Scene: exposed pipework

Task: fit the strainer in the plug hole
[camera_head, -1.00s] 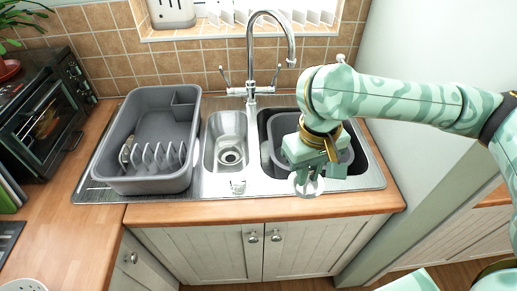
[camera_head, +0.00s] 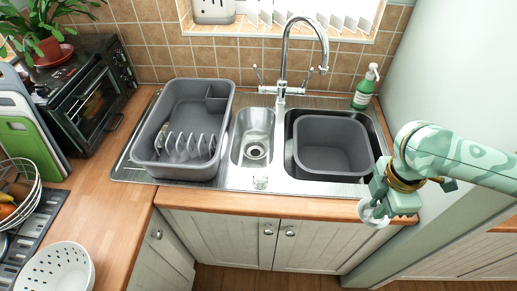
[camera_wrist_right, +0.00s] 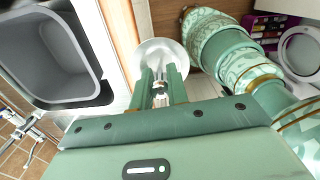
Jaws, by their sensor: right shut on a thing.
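The strainer (camera_head: 373,213) is a pale round disc held at the tips of my right gripper (camera_head: 382,203). They are off the front edge of the worktop, at its right end. In the right wrist view the strainer (camera_wrist_right: 161,58) sits at the ends of the two shut green fingers (camera_wrist_right: 162,88), flared disc facing outward. The plug hole (camera_head: 256,151) is a dark drain ring in the floor of the narrow middle basin (camera_head: 252,126). It is uncovered and well to the left of the gripper. My left gripper is out of view.
A grey washing-up bowl (camera_head: 333,146) fills the right basin. A grey dish rack (camera_head: 183,87) stands on the drainer at left. The tall tap (camera_head: 283,62) rises behind the basins. A green soap bottle (camera_head: 364,90) stands at back right.

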